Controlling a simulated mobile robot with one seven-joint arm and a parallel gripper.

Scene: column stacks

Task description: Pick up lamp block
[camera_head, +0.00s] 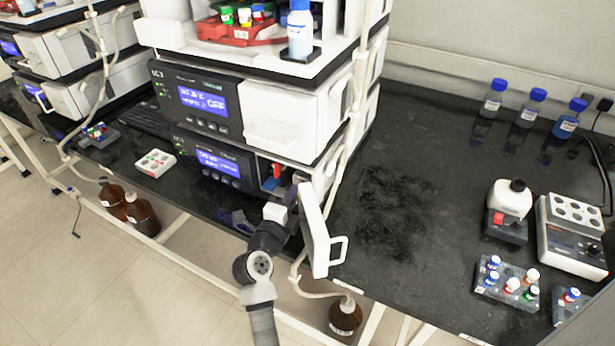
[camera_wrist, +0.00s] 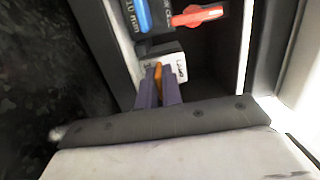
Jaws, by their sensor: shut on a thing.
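In the wrist view, the lamp block (camera_wrist: 177,68) shows a white face with a label that seems to read "Lamp" and a dark upper side. It sits inside an open dark compartment. My gripper (camera_wrist: 160,84) has its purple fingers shut on the near end of the block, with a small orange part between them. In the head view, my arm reaches to the open front of the lower instrument module, and the block cannot be made out there.
A white door (camera_head: 314,232) with a handle hangs open right beside my arm. A blue part (camera_wrist: 143,14) and a red part (camera_wrist: 197,16) lie deeper in the compartment. Bottles, a vial rack (camera_head: 507,287) and a heater block (camera_head: 572,240) stand on the right bench.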

